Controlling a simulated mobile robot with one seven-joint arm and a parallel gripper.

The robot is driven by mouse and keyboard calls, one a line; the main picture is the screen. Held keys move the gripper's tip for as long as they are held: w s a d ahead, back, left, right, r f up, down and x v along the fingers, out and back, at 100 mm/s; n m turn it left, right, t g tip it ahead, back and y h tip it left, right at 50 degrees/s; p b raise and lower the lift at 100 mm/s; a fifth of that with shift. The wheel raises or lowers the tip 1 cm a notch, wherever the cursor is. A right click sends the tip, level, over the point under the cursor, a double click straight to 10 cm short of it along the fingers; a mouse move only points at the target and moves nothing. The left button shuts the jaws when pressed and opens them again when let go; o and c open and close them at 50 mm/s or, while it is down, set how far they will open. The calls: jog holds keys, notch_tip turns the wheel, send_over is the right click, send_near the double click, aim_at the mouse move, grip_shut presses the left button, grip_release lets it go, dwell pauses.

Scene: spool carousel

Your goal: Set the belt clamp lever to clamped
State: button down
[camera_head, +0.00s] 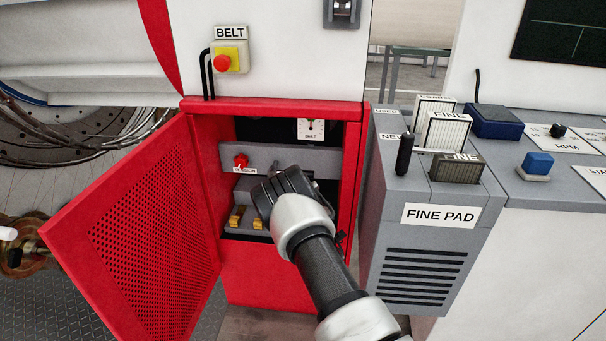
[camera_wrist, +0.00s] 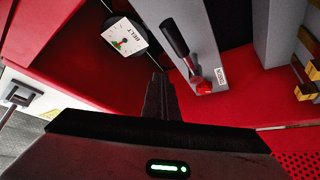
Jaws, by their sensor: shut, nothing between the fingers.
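A lever with a black grip (camera_wrist: 174,37) stands on a grey panel (camera_wrist: 148,10) in the wrist view, beside a red knob (camera_wrist: 204,87). No clamp label is readable on it. In the head view the red knob (camera_head: 241,160) and its TENSION label show on the panel's left end; my gripper largely hides the lever area. My gripper (camera_head: 285,188) reaches into the open red cabinet. Its fingers (camera_wrist: 160,92) are shut and empty in the wrist view, pointing toward the panel region and apart from the lever in that picture.
A BELT gauge (camera_head: 311,127) hangs inside the cabinet, upper right. Brass-coloured parts (camera_head: 236,216) sit low inside. The perforated red door (camera_head: 140,225) stands open at left. A grey FINE PAD unit (camera_head: 425,240) stands close at right. A red BELT button (camera_head: 222,63) is above.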

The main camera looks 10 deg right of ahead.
jog(key=s+f, duration=0.1)
jog(key=s+a, duration=0.1)
jog(key=s, duration=0.1)
jog(key=shift+f, duration=0.4)
